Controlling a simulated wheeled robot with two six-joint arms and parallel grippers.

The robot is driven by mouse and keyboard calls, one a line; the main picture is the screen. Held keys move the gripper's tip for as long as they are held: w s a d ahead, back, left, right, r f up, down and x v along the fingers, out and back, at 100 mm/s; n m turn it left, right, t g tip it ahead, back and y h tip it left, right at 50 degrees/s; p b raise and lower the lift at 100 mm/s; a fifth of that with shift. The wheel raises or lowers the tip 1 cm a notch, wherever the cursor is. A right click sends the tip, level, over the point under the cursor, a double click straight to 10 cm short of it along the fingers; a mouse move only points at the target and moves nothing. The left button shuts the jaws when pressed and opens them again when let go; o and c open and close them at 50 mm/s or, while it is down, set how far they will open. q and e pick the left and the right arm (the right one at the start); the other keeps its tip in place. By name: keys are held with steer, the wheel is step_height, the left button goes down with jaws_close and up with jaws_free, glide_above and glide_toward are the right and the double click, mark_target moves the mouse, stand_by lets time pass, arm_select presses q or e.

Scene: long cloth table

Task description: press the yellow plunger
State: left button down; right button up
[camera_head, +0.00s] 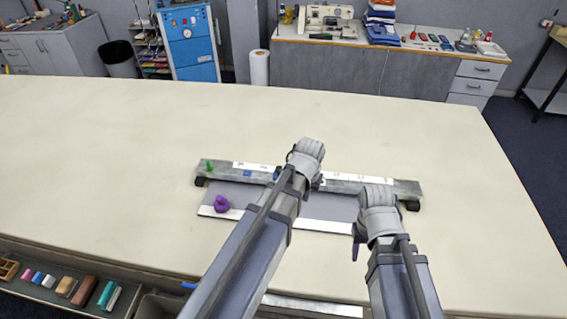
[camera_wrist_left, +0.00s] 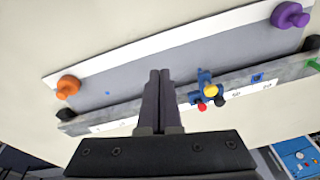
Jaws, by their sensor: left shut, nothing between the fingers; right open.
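In the left wrist view, a small blue fitting on the grey rail (camera_wrist_left: 100,115) carries a yellow plunger (camera_wrist_left: 209,92), with a red knob (camera_wrist_left: 201,107) and a black knob (camera_wrist_left: 219,102) close by. My left gripper (camera_wrist_left: 160,72) is shut and empty; its fingertips are left of the yellow plunger in that view, apart from it. In the head view my left gripper (camera_head: 308,160) is over the middle of the rail, and its wrist hides most of the blue fitting. My right gripper (camera_head: 379,215) is near the rail's right end, open, its fingers hidden by its wrist.
A purple knob (camera_head: 221,204) and an orange knob (camera_wrist_left: 68,86) are on the strip beside the rail. A green piece (camera_head: 209,165) is at the rail's left end. The cloth table (camera_head: 100,150) is clear around the device. Blocks lie in a tray at the front left.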

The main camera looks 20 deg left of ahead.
arm_select(q)
steer(key=w+a+r+n+t+p, duration=0.1)
steer(key=w+a+r+p, duration=0.4)
steer(key=a, duration=0.5)
step_height(320, 180, up, 3)
steer(key=w+n, duration=0.1)
steer(key=w, duration=0.2)
steer(key=shift+f, duration=0.15)
arm_select(e)
step_height(320, 180, up, 7)
arm_select(q)
steer(key=shift+f, duration=0.15)
arm_select(e)
steer(key=shift+f, duration=0.15)
arm_select(q)
steer(key=b+x, duration=1.2)
steer(key=x, duration=0.1)
steer(key=shift+s+b, duration=0.1)
steer(key=shift+b, duration=0.25)
steer(key=shift+a+f+b, duration=0.1)
steer(key=shift+f+b, duration=0.25)
steer(key=shift+f, duration=0.05)
arm_select(e)
step_height(320, 180, down, 13)
steer(key=shift+f, duration=0.15)
steer(key=shift+f, duration=0.1)
